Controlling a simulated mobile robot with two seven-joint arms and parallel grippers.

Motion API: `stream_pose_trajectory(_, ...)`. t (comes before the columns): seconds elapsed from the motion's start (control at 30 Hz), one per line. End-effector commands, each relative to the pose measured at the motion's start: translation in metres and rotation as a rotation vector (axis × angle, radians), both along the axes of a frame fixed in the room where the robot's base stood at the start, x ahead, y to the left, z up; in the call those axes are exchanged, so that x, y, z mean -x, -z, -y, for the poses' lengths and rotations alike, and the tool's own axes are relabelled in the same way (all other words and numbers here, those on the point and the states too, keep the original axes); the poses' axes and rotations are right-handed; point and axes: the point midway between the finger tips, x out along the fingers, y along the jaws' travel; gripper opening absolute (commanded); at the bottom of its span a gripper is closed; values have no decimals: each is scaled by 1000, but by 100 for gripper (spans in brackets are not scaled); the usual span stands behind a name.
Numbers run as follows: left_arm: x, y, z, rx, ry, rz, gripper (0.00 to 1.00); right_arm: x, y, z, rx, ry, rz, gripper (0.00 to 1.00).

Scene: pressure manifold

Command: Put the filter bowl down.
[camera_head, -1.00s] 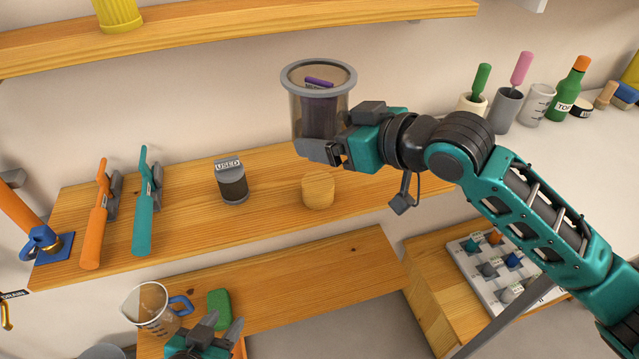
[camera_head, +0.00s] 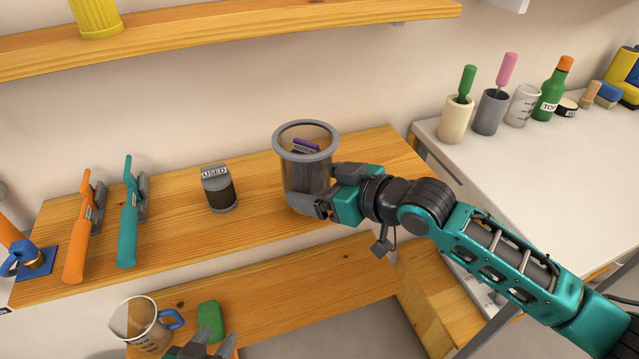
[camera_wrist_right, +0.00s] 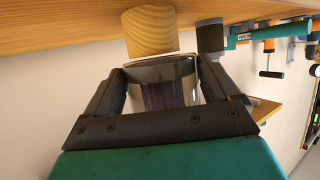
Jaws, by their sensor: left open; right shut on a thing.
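The filter bowl (camera_head: 306,175) is a clear, smoky cup with a grey rim and a dark, purple-marked piece inside. My right gripper (camera_head: 318,207) is shut on its lower part and holds it upright over the upper wooden bench. In the right wrist view the bowl (camera_wrist_right: 163,85) sits between both fingers (camera_wrist_right: 165,95). A round wooden block (camera_wrist_right: 150,31) stands on the bench right at the bowl's base; I cannot tell whether they touch. The bowl hides this block in the head view. My left gripper (camera_head: 214,344) is open at the bottom edge, partly cut off.
A dark canister labelled USED (camera_head: 218,190) stands left of the bowl. The bench right of the bowl is clear.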

Motion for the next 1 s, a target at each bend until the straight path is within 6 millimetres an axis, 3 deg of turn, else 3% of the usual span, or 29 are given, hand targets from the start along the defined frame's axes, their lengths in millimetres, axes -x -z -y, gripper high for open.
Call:
stream_pose_trajectory(0.17, 0, 1, 0, 0, 0, 0, 43, 0, 3, 0, -1, 0, 1, 49)
stream_pose_trajectory(0.2, 0, 1, 0, 0, 0, 0, 43, 0, 3, 0, 1, 0, -1, 92)
stream_pose_trajectory(0.3, 0, 1, 0, 0, 0, 0, 43, 0, 3, 0, 1, 0, -1, 100)
stream_pose_trajectory(0.63, 0, -1, 0, 0, 0, 1, 43, 3, -3, 4, 0, 1, 0, 100)
stream_pose_trajectory(1.0, -2, -6, 0, 0, 1, 5, 43, 47, -29, 54, 4, 2, -1, 100)
